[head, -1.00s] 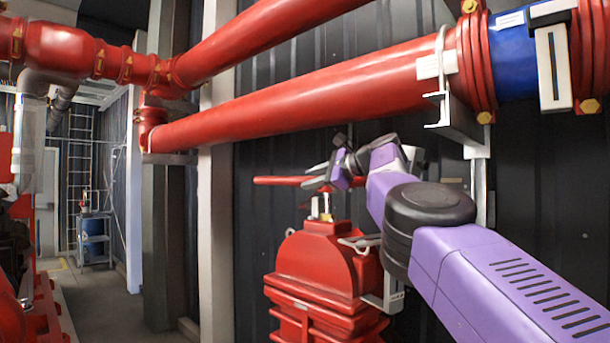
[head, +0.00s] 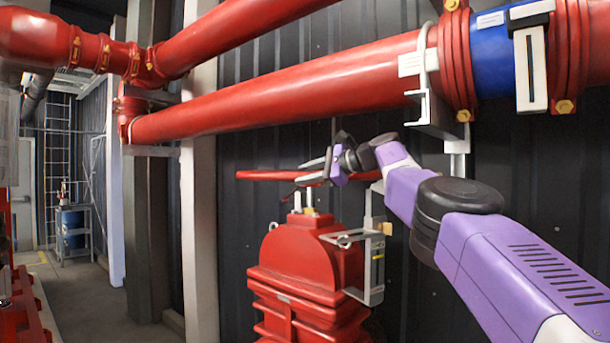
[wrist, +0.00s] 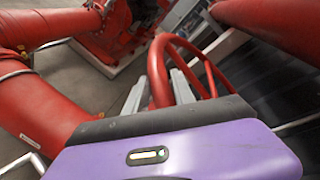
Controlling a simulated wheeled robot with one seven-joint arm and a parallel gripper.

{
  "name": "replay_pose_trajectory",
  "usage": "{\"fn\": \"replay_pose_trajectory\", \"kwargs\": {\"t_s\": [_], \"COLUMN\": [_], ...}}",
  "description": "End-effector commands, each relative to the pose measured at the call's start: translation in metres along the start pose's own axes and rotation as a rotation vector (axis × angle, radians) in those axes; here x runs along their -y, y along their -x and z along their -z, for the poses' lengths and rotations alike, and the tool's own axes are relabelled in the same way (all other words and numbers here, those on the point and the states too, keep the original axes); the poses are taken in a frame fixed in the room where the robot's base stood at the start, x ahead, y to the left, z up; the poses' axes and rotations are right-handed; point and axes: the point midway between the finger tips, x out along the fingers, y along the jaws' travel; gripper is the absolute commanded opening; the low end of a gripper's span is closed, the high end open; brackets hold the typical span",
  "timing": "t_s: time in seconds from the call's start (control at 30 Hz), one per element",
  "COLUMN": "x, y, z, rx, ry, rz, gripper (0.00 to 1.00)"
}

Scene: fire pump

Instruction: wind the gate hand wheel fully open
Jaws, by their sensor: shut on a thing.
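The red gate hand wheel (head: 262,175) shows nearly edge-on in the head view, above the red gate valve body (head: 305,258). A short stem (head: 309,211) stands between them. In the wrist view the wheel's curved rim (wrist: 186,45) rises beyond my purple wrist housing. My gripper (head: 314,172) is at the wheel, and its grey fingers lie on either side of the rim in the wrist view (wrist: 159,88). It is shut on the rim. The exact contact is partly hidden by the housing. How far the wheel is turned cannot be told.
A thick red pipe (head: 290,100) runs above the wheel and my arm, held by a bracket (head: 432,112). A grey bracket box (head: 372,268) stands beside the valve body. A dark corrugated wall (head: 420,290) is close behind. Open floor (head: 85,300) lies at the left.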

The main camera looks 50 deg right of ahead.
Motion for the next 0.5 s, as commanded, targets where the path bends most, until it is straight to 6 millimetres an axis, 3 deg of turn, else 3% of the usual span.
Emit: {"fn": "replay_pose_trajectory", "kwargs": {"t_s": [0.27,0.3,0.37,0.5], "x": [-0.0048,-0.0049,-0.0044,-0.0028], "y": [-0.0015,-0.0015,-0.0013,-0.0008], "z": [0.005,0.0051,0.0048,0.0033], "rx": [-0.005,-0.005,-0.005,-0.004], "ry": [-0.005,-0.005,-0.004,-0.003], "rz": [-0.008,-0.008,-0.007,-0.004], "gripper": [0.0,0.38,0.5,0.51]}}
